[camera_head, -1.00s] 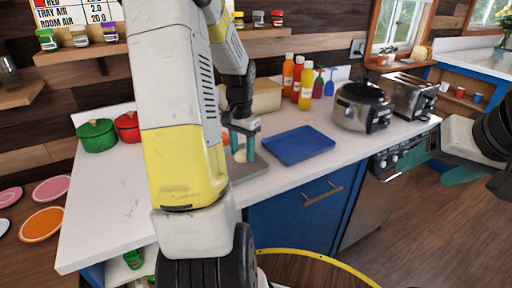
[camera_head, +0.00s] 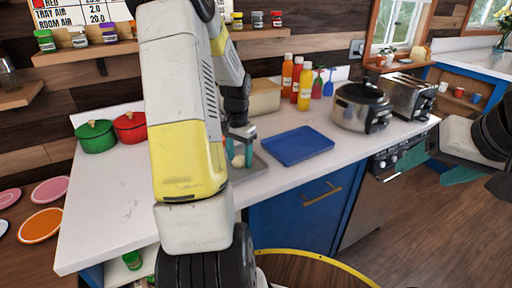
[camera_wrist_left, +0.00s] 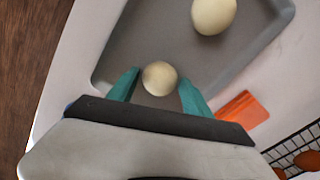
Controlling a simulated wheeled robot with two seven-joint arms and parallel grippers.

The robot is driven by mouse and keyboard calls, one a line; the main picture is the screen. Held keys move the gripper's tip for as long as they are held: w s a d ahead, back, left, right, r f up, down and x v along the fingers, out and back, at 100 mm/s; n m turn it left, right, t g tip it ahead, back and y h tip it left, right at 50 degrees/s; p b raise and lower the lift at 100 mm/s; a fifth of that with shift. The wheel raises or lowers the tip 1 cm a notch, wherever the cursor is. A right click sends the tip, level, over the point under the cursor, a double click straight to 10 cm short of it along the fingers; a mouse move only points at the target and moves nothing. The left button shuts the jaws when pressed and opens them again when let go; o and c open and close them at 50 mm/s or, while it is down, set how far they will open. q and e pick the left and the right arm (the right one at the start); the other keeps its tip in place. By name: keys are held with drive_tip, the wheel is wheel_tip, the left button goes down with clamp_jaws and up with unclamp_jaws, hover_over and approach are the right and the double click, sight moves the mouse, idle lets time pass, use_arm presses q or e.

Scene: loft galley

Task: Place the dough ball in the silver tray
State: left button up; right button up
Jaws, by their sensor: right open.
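A pale dough ball (camera_wrist_left: 159,78) lies between the teal fingertips of my left gripper (camera_wrist_left: 160,82) in the left wrist view. The fingers are close to its sides, and whether they press on it is unclear. The ball is over or on the silver-grey tray (camera_wrist_left: 118,45); contact with its floor cannot be judged. A second pale ball (camera_wrist_left: 214,14) is in the tray, farther from the gripper. In the head view, my left gripper (camera_head: 241,150) is at the tray (camera_head: 255,163), partly behind my arm, with a pale ball (camera_head: 238,161) by its fingers. My right gripper (camera_head: 432,162) is open and empty at the right.
A blue tray (camera_head: 297,146) lies right of the silver tray. Bottles (camera_head: 305,88), a cooker (camera_head: 361,106) and a toaster (camera_head: 407,95) stand behind and right. Green (camera_head: 96,137) and red (camera_head: 130,127) pots stand at the left back. The left counter is clear.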

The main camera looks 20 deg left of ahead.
use_arm(q)
drive_tip(key=shift+o, duration=0.5)
wheel_tip(320, 180, up, 11)
drive_tip(key=s+d+r+t, duration=0.3)
drive_tip(key=s+d+r, duration=0.4)
drive_tip(key=d+r, duration=0.2)
drive_tip(key=s+d+r+n+t+h, duration=0.1)
drive_tip(key=s+d+n+t+h, duration=0.1)
drive_tip(key=s+d, duration=0.6)
drive_tip(key=s+t, duration=0.1)
drive_tip(key=s, duration=0.2)
drive_tip(key=shift+r, duration=0.35)
